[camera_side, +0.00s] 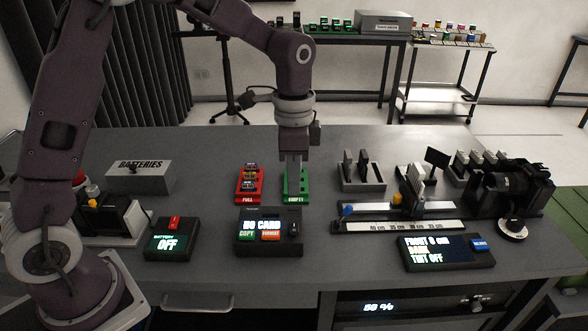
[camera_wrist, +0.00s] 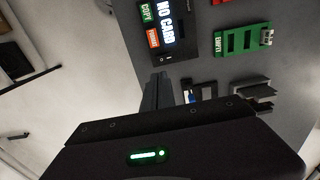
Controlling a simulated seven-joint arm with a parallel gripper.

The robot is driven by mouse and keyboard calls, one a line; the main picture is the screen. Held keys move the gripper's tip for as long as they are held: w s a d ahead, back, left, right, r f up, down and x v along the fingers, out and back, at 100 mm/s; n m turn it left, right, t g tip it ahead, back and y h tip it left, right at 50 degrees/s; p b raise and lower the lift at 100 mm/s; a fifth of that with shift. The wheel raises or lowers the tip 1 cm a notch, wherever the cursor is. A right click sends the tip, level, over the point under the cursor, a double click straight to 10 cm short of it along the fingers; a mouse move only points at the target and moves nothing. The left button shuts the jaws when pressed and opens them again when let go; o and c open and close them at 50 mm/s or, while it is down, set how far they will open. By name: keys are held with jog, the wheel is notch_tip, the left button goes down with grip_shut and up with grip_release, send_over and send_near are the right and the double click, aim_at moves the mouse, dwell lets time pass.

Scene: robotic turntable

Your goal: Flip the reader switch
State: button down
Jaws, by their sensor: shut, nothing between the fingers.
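The reader (camera_side: 268,248) is a dark box at the front middle of the table. Its screen reads "NO CARD", with a green COPY and an orange FORMAT button below. The reader switch (camera_side: 294,228) is a small dark rocker at the box's right side. The reader also shows at the top of the wrist view (camera_wrist: 187,47). My gripper (camera_side: 292,178) is shut and empty, pointing down behind the reader, by the green tray (camera_side: 303,198) in the side view. Its fingers (camera_wrist: 160,82) are apart from the reader in the wrist view.
A red tray (camera_side: 250,199) labelled FULL holds cards left of the green tray. A battery box (camera_side: 172,246) reading OFF stands left of the reader. A grey card holder (camera_side: 361,185) and a display box (camera_side: 440,254) are to the right.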

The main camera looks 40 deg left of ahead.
jog(key=shift+d+r, duration=0.1)
jog(key=shift+r, duration=1.3)
jog(key=s+a+r+n+t, duration=0.2)
jog(key=s+r+n+t, duration=0.15)
jog(key=s+r, duration=0.55)
jog(key=s+a+f+n+t, duration=0.1)
jog(key=s+n, duration=0.4)
jog(key=s, duration=0.9)
jog(key=shift+s+a+t, duration=0.4)
jog(key=shift+a+t, duration=0.1)
jog(key=shift+t, duration=0.15)
